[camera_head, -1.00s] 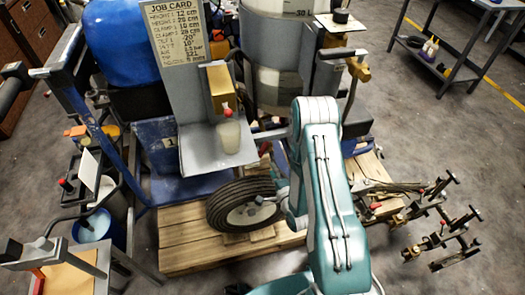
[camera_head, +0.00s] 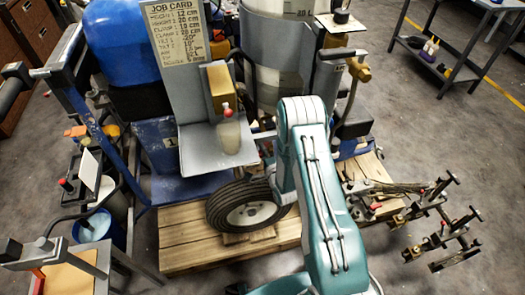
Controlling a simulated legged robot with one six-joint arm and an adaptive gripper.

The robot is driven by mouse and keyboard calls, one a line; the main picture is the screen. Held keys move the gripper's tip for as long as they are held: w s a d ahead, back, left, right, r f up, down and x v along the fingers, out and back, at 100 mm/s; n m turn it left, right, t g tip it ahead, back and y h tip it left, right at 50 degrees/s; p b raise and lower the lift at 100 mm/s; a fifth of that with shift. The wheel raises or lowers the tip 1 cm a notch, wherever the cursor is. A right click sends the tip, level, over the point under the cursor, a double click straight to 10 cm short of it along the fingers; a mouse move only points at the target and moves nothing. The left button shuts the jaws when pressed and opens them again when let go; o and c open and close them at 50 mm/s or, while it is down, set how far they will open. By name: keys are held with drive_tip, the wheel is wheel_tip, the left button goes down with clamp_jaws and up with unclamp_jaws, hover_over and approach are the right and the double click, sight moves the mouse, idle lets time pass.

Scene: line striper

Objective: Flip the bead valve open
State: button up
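A tan box (camera_head: 218,82) with a small red knob (camera_head: 227,111) is fixed to the grey upright panel, above a pale translucent cup (camera_head: 229,137) on a grey shelf. A brass fitting with a dark handle (camera_head: 358,70) is on the right side of the machine, beside the grey tank. Neither part is labelled as the bead valve, and I cannot tell which one it is or its setting. My teal arm rises in front of the machine, right of the shelf. My gripper is hidden behind the arm links.
A job card (camera_head: 178,33) tops the panel. A black-tyred wheel (camera_head: 246,204) sits over the wooden pallet (camera_head: 190,243). A blue tank (camera_head: 125,40) and blue frame stand left. Metal clamp-like stands (camera_head: 440,225) occupy the right floor.

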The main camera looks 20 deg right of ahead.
clamp_jaws()
drive_tip(key=shift+d, duration=0.15)
drive_tip(key=shift+s+d+f+n+g+y, duration=0.15)
drive_tip(key=shift+d+n+g+y, duration=0.25)
drive_tip(key=shift+n+y, duration=0.55)
drive_tip(key=shift+s+d+r+n+g+y, duration=0.1)
drive_tip(key=shift+s+d+n+g+y, duration=0.4)
drive_tip(key=shift+y, duration=0.75)
drive_tip(key=shift+w+d+f+n+g+y, duration=0.15)
drive_tip(key=shift+n+g+y, duration=0.15)
drive_tip(key=shift+n+y, duration=0.7)
drive_tip(key=shift+s+r, duration=0.1)
drive_tip(key=o, duration=0.6)
unclamp_jaws()
drive_tip(key=shift+m, duration=0.25)
drive_tip(key=shift+c, duration=0.2)
